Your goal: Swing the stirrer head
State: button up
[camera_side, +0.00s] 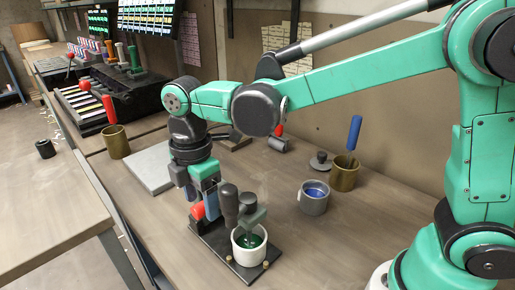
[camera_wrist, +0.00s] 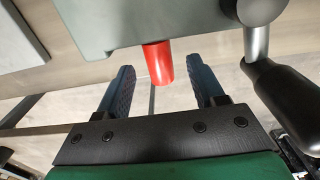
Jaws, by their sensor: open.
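The stirrer stands on a black base plate (camera_side: 236,262) on the bench in the side view. Its grey-green head (camera_side: 254,217), with dark upright cylinders, sits above a white cup (camera_side: 249,254) holding dark green contents. A red handle (camera_side: 197,211) shows at the stirrer's left side. My gripper (camera_side: 204,204) is there too, pointing down, partly blending with the handle. In the wrist view my gripper (camera_wrist: 162,66) is open, with a blue finger on each side of the red handle (camera_wrist: 158,64). Gaps show on both sides. The handle juts from a grey-green body (camera_wrist: 140,22), probably the head.
A grey cup with blue contents (camera_side: 314,202) and a brass-coloured pot (camera_side: 344,178) with a blue-handled tool stand to the right. A pale slab (camera_side: 149,168) and another brass-coloured pot (camera_side: 116,146) lie to the left. In the wrist view a black handle (camera_wrist: 285,100) is near the right finger.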

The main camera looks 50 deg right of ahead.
jog(key=shift+f, duration=0.5)
grip_shut()
dwell(1.1)
